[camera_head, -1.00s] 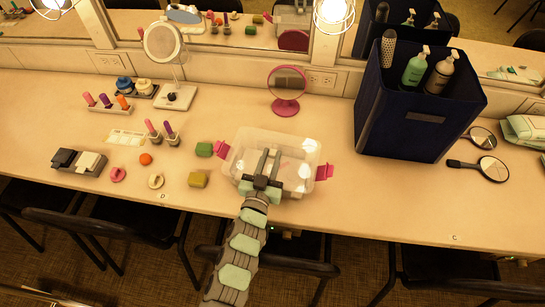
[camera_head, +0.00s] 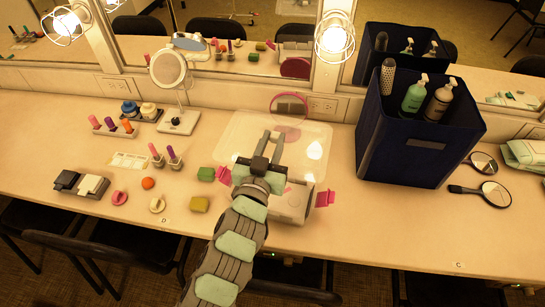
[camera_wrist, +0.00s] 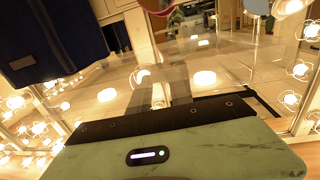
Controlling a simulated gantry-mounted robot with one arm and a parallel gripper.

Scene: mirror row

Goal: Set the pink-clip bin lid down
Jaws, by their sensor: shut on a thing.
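The clear bin lid (camera_head: 313,135) is in my gripper (camera_head: 274,143), raised above the bin and set back toward the mirrors. My gripper is shut on the lid's near part. In the wrist view a glossy see-through sheet, apparently the lid, spreads in front of the fingers. The clear bin (camera_head: 297,207) stands below on the counter, partly hidden by my gripper and arm. Its pink clips (camera_head: 325,198) stick out at both sides. Pale items show inside it.
A navy caddy (camera_head: 400,150) with bottles stands to the right. Counter (camera_head: 350,220) is bare at front right.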

